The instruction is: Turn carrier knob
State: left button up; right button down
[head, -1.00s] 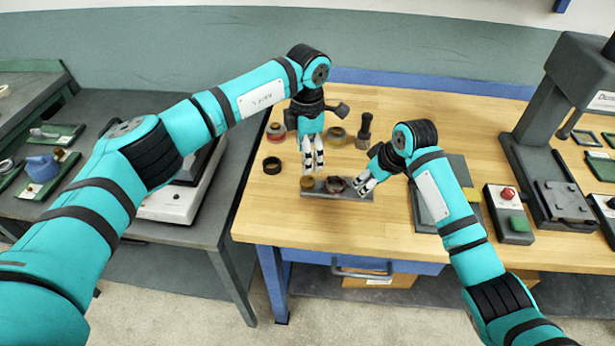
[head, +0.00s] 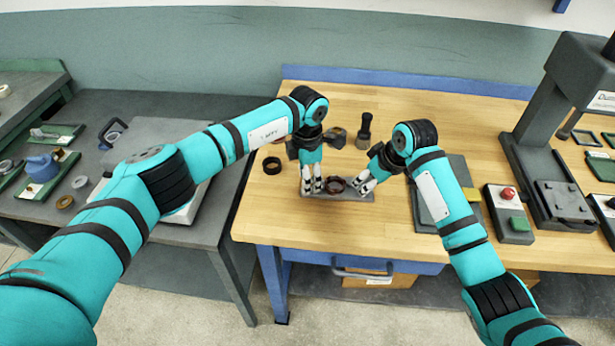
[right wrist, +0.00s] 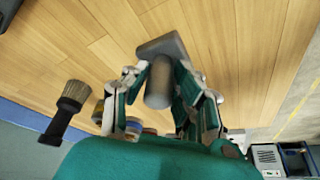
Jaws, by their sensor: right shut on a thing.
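The grey carrier plate (head: 345,195) lies on the wooden bench, with a dark red-brown ring (head: 335,184) on it. My right gripper (head: 365,186) is at the plate's right end. In the right wrist view, its fingers (right wrist: 158,80) are shut on a grey cylindrical knob (right wrist: 158,92), which adjoins a grey block (right wrist: 165,46). My left gripper (head: 311,186) points down at the plate's left end, left of the dark ring. Its fingers hide the brownish ring there, and whether they grip it cannot be told.
A control box with a red button (head: 508,193) and a press (head: 550,150) are at the right. Bench front is clear.

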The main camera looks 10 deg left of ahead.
pick_arm(q)
jog(key=c, duration=0.7)
jog(key=shift+m, duration=0.3)
jog(key=shift+c, duration=0.2)
jog(key=m, duration=0.4)
jog(key=shift+r+m, duration=0.1)
jog(key=shift+m, duration=0.2)
jog(key=m, duration=0.5)
jog(key=shift+m, duration=0.4)
jog(key=o, duration=1.2)
jog(key=shift+c, duration=0.2)
notch_tip(320, 180, up, 12)
